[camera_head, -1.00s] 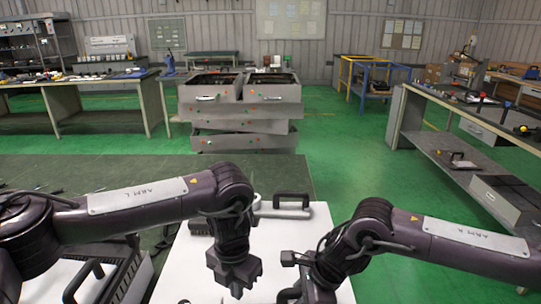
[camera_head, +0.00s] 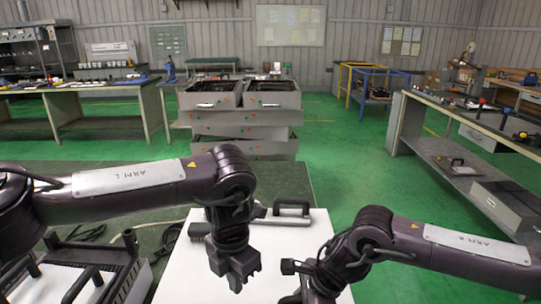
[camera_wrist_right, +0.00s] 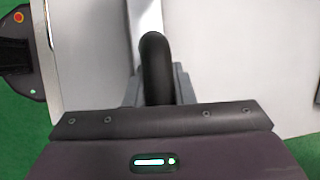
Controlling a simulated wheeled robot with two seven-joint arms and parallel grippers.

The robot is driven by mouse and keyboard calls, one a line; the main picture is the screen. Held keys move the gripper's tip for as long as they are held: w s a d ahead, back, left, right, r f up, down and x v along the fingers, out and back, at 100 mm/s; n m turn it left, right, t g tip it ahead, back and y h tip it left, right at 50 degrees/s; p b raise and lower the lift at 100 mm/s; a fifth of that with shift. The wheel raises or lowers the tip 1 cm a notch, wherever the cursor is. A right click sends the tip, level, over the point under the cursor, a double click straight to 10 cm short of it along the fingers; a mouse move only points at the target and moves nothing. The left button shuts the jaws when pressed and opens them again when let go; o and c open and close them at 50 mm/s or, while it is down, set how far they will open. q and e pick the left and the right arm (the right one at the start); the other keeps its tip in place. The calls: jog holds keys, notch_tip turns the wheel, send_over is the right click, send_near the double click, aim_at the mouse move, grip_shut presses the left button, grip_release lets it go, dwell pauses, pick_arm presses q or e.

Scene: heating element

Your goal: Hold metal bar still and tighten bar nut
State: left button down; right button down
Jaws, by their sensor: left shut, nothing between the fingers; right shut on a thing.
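My left gripper (camera_head: 238,274) points down over the white board (camera_head: 190,276), its fingers together and empty. My right gripper (camera_wrist_right: 157,92) is shut on a black rounded handle (camera_wrist_right: 155,62) in the right wrist view. A silvery flat strip (camera_wrist_right: 146,18) extends beyond that handle; I cannot tell whether it is the metal bar. In the head view the right fingertips are hidden at the bottom edge. A black handle on a grey metal piece (camera_head: 291,210) lies at the board's far edge. I cannot make out the bar nut.
A grey panel with black handles (camera_head: 84,283) is at lower left, with dark cables (camera_head: 85,233) behind it. A small dark ribbed block (camera_head: 198,231) is beside my left wrist. Grey drawer units (camera_head: 240,118) stand beyond the table. The white board's right part is mostly clear.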

pick_arm(q)
jog(key=shift+s+d+f+m, duration=0.1)
jog(key=shift+s+f+m, duration=0.3)
jog(key=shift+f+m, duration=1.45)
jog(key=shift+s+d+f+m, duration=0.15)
jog(key=shift+s+m, duration=0.3)
jog(key=shift+m, duration=2.95)
jog(key=shift+s+f+m, duration=0.4)
jog(key=shift+f+m, duration=0.7)
jog(key=shift+m, duration=1.55)
jog(key=shift+a, duration=0.6)
jog(key=shift+s+a, duration=0.1)
jog(key=shift+s, duration=0.25)
jog(key=shift+s, duration=0.15)
jog(key=shift+s+a, duration=0.25)
jog(key=shift+s, duration=0.05)
jog(key=shift+s+a, duration=0.15)
jog(key=shift+a, duration=0.05)
jog(key=shift+s, duration=0.1)
